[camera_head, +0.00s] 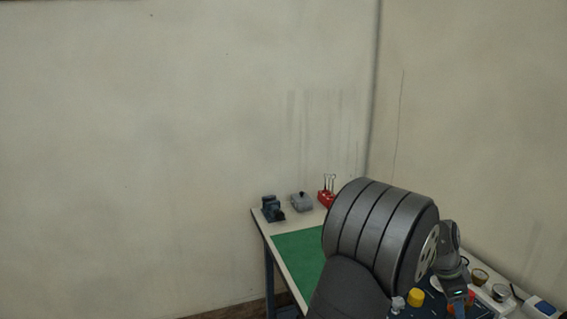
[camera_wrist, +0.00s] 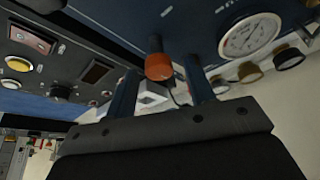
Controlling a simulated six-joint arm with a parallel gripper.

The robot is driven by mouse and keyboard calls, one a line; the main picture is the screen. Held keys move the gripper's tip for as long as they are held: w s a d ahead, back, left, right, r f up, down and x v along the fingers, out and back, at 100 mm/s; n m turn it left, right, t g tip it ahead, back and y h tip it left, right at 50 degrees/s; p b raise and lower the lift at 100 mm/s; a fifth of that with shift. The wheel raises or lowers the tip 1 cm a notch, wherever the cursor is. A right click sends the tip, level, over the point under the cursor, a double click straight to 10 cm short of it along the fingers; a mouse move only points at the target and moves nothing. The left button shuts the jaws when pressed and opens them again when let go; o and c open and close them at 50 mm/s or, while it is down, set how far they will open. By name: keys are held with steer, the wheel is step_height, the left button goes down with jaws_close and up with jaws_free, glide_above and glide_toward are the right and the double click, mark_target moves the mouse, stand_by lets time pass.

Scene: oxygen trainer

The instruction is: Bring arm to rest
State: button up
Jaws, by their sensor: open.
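My gripper (camera_wrist: 161,70) is open in the wrist view, its two dark blue fingers apart. An orange-red knob on a dark stem (camera_wrist: 158,64) shows in the gap between them; I cannot tell whether it is between the fingers or beyond them. A dark blue trainer panel (camera_wrist: 120,15) with a round white gauge (camera_wrist: 250,36) lies in front. In the head view, my dark grey arm reaches over the right part of the table, and my wrist hides much of the panel. The fingertips are not clear there.
The white table (camera_head: 284,260) bears a green mat (camera_head: 298,256). A blue vise (camera_head: 271,208), a grey box (camera_head: 301,202) and a red holder with tools (camera_head: 326,197) stand at its back. A yellow knob (camera_head: 415,297) is close to my wrist. The wall (camera_head: 150,150) is bare.

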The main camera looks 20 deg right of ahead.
steer(key=n+t, duration=0.1)
steer(key=n, duration=0.2)
steer(key=n+t, duration=0.1)
steer(key=n, duration=0.2)
steer(key=shift+s+n+h, duration=0.2)
steer(key=shift+n+h, duration=0.1)
steer(key=shift+n, duration=0.1)
steer(key=shift+s+n+t, duration=0.1)
steer(key=shift+n+t, duration=0.55)
steer(key=shift+n, duration=0.8)
steer(key=shift+s+n+t, duration=0.1)
steer(key=shift+n+t, duration=0.55)
steer(key=shift+n, duration=0.8)
steer(key=shift+n+y, duration=0.3)
steer(key=shift+y, duration=0.1)
steer(key=shift+o, duration=0.2)
steer(key=o, duration=1.1)
steer(key=w+a+r+m+t+y, duration=0.1)
steer(key=w+a+r+m+y, duration=0.1)
steer(key=w+a+r+m, duration=0.45)
steer(key=w+a+r+m+t+y, duration=0.15)
steer(key=a+r, duration=0.25)
steer(key=r, duration=0.5)
steer(key=shift+g, duration=0.25)
steer(key=x, duration=0.9)
steer(key=shift+w+a+f, duration=0.15)
steer(key=shift+w+f, duration=0.05)
steer(key=shift+w, duration=0.3)
